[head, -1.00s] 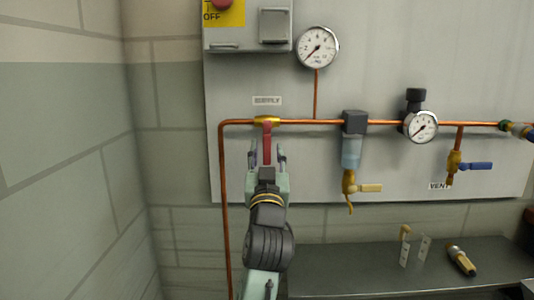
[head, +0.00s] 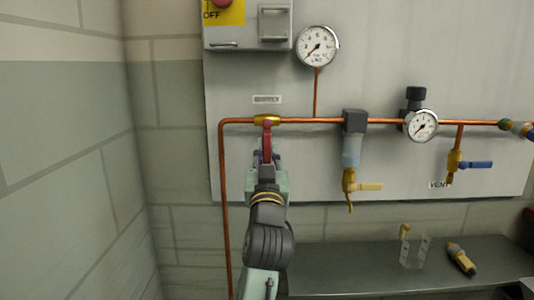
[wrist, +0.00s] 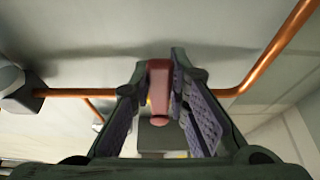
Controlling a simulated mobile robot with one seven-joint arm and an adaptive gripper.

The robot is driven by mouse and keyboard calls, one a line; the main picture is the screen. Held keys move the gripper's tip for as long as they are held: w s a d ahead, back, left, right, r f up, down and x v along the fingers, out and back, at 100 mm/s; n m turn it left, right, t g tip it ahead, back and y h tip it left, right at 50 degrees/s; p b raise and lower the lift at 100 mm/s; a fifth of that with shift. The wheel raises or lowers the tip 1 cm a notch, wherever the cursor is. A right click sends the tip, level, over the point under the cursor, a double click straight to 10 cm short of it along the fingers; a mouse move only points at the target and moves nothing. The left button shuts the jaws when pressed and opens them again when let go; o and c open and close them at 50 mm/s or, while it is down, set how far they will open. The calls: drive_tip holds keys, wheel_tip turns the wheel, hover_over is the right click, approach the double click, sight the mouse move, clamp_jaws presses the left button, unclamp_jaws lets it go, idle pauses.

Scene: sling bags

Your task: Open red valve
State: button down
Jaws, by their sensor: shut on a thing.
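The red valve handle (head: 267,143) hangs straight down from its brass body (head: 267,119) on the copper pipe, under the "SUPPLY" label. My gripper (head: 267,158) comes from below and is shut on the handle's lower part. In the wrist view the red handle (wrist: 159,88) stands between the two ridged finger pads of my gripper (wrist: 162,100). The fingers partly hide the handle's lower end in the head view.
The copper pipe (head: 222,200) bends down to the left of the valve. A pressure gauge (head: 317,46), a filter with a yellow-handled valve (head: 351,152), a regulator gauge (head: 423,126) and a blue-handled vent valve (head: 478,165) are on the panel. A grey bench (head: 340,275) is below.

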sight(288, 146)
drive_tip(key=shift+d, duration=0.15)
drive_tip(key=d+r+n+g+y, duration=0.3)
drive_tip(key=n, duration=0.8)
drive_tip(key=d+r+n+g+y+p, duration=0.1)
drive_tip(key=d+r+n+g+y, duration=0.1)
drive_tip(key=n, duration=0.9)
drive_tip(key=shift+d+r+n+g+y, duration=0.3)
drive_tip(key=shift+d+r+g+y, duration=0.1)
drive_tip(key=shift+d+r+y, duration=0.45)
drive_tip(key=shift+a+r, duration=0.15)
drive_tip(key=c, duration=1.5)
unclamp_jaws()
